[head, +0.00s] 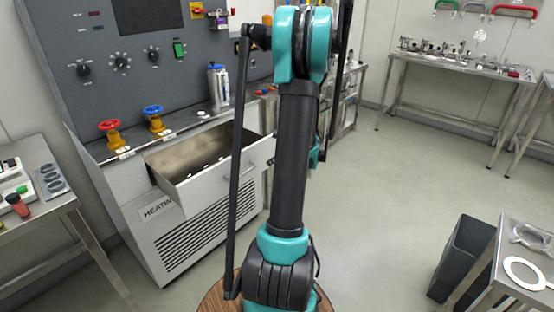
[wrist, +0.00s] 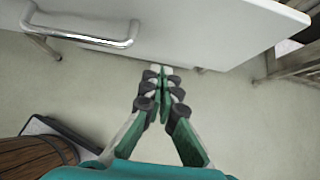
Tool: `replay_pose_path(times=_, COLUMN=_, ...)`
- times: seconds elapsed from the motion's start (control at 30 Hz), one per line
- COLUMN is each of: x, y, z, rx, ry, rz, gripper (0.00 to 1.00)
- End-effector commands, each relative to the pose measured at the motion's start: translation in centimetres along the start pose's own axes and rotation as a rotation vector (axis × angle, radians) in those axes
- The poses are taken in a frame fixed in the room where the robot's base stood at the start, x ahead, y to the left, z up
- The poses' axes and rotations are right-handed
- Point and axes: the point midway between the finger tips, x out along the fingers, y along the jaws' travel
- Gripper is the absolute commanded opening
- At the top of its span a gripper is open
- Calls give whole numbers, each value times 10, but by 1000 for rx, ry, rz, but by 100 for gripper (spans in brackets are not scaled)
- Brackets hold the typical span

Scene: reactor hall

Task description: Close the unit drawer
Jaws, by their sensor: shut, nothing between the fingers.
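The unit drawer (head: 212,182) stands pulled out of the grey heating unit (head: 130,190), below the control panel in the head view. Its inside shows from above, with a few small pale items in it. In the wrist view the pale drawer front (wrist: 215,30) fills the top, with its metal bar handle (wrist: 85,32) at upper left. My gripper (wrist: 160,72) is shut and empty, its fingertips near the lower edge of the drawer front, right of the handle. I cannot tell whether they touch it. In the head view my arm hides part of the drawer front.
Red (head: 109,130) and blue (head: 154,117) valve wheels and a metal flask (head: 218,85) stand on the unit's ledge. A side table (head: 60,205) is at left. A dark bin (head: 465,258) stands at right. The floor between is clear.

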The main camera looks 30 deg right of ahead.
Motion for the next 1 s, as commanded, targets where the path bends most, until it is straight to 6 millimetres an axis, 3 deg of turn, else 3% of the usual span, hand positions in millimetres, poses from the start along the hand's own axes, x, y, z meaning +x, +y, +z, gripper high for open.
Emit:
replay_pose_path(times=0.1, x=21, y=0, z=0, rx=-2, ry=0, rz=1, gripper=0)
replay_pose_path(times=0.33, x=42, y=0, z=22, rx=-2, ry=0, rz=1, gripper=0)
replay_pose_path(times=1.0, x=51, y=0, z=32, rx=-1, ry=0, rz=0, gripper=0)
